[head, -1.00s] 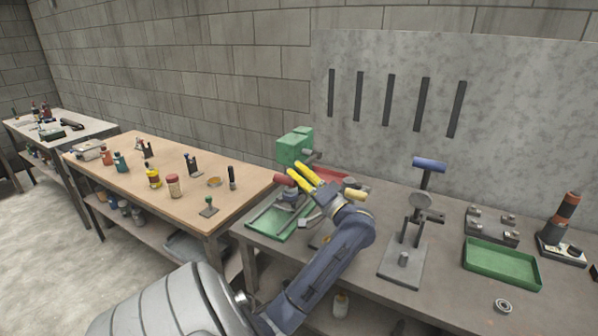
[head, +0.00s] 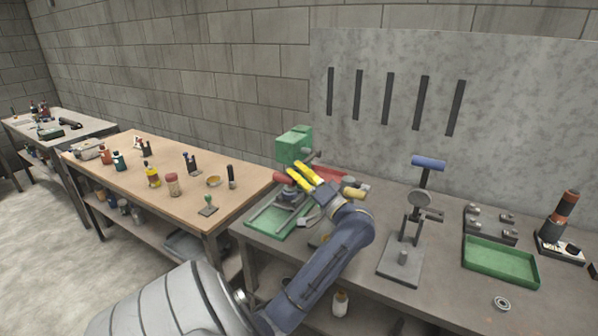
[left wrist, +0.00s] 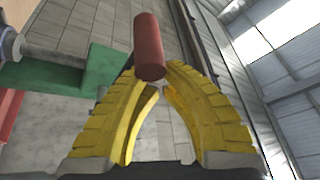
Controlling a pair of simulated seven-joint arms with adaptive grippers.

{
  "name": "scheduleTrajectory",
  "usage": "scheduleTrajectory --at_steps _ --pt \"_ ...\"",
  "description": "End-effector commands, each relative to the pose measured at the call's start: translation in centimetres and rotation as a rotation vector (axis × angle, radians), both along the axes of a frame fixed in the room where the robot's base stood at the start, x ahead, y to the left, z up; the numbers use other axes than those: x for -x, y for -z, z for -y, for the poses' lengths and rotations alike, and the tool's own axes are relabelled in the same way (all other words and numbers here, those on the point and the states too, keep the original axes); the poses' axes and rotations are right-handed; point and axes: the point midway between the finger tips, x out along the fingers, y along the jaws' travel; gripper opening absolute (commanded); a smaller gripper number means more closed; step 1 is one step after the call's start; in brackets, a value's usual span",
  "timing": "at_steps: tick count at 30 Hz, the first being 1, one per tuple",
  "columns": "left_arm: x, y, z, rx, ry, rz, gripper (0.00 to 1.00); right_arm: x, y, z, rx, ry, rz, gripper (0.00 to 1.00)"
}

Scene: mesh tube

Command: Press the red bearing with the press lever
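My left gripper (head: 291,171) has yellow fingers and is at the green press (head: 293,146) on the near bench. In the left wrist view (left wrist: 160,80) its fingers curve together until the tips almost meet. A red handle (head: 283,179), probably the press lever's, is right at the fingertips; it also shows in the left wrist view (left wrist: 148,45), overlapping the tips from in front. It does not appear clasped between them, though contact is hard to judge. I cannot make out a red bearing; the gripper and arm cover part of the press area. My right gripper is not in view.
A stand with a blue handle (head: 428,163) is right of my left arm. Beyond it are a green tray (head: 500,275), a holder with several grey parts (head: 490,222) and a grey ring (head: 502,303). A wooden bench (head: 200,165) with bottles is left.

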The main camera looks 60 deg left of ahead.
Motion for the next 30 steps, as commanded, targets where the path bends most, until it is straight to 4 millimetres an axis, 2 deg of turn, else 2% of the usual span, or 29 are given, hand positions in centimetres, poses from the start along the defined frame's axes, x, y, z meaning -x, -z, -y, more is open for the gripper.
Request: scheduleTrajectory --at_steps 1,22,26,30 --pt "1.1 4.2 -0.2 0.111 -0.016 0.050 0.00 0.0 0.0 0.0 0.000 0.000 0.000 0.48" --pt "1.0 4.0 -0.3 0.108 -0.015 0.049 0.00 0.1 0.0 0.0 0.000 0.000 -0.001 0.48" --pt "0.6 2.9 -0.3 0.093 -0.013 0.042 0.00 0.1 0.0 0.0 0.000 0.000 -0.001 0.48" --pt "-0.2 0.9 -0.4 0.066 -0.007 0.025 0.00 0.1 0.0 0.0 0.000 0.000 -0.001 0.48"
